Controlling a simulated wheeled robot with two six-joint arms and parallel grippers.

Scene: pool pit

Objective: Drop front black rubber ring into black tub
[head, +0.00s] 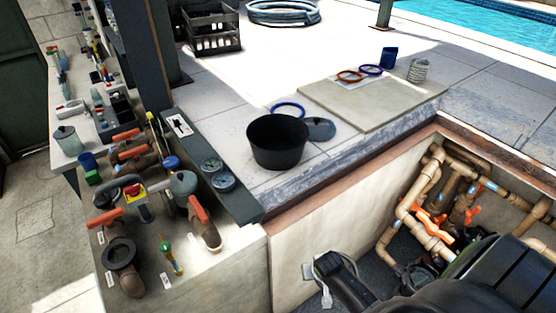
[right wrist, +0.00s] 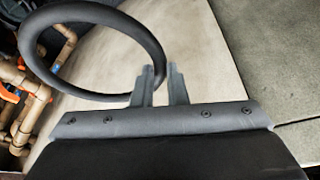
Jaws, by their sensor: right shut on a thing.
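The black rubber ring (right wrist: 88,8) is in my right gripper (right wrist: 157,84), whose two fingers are shut on its rim. In the right wrist view the ring extends up and left from the fingers. In the head view my right gripper (head: 330,275) is low, in front of the pale pit wall, and the ring is hard to tell apart from it. The black tub (head: 278,152) stands upright on the paved ledge, up and left of the gripper and apart from it. My left gripper is not in view.
A grey disc (head: 320,129) lies beside the tub, and a blue ring (head: 288,107) behind it. A board (head: 375,103) with coloured rings lies to the right. Pipes (head: 425,220) fill the pit. A valve bench (head: 185,250) stands left of the tub.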

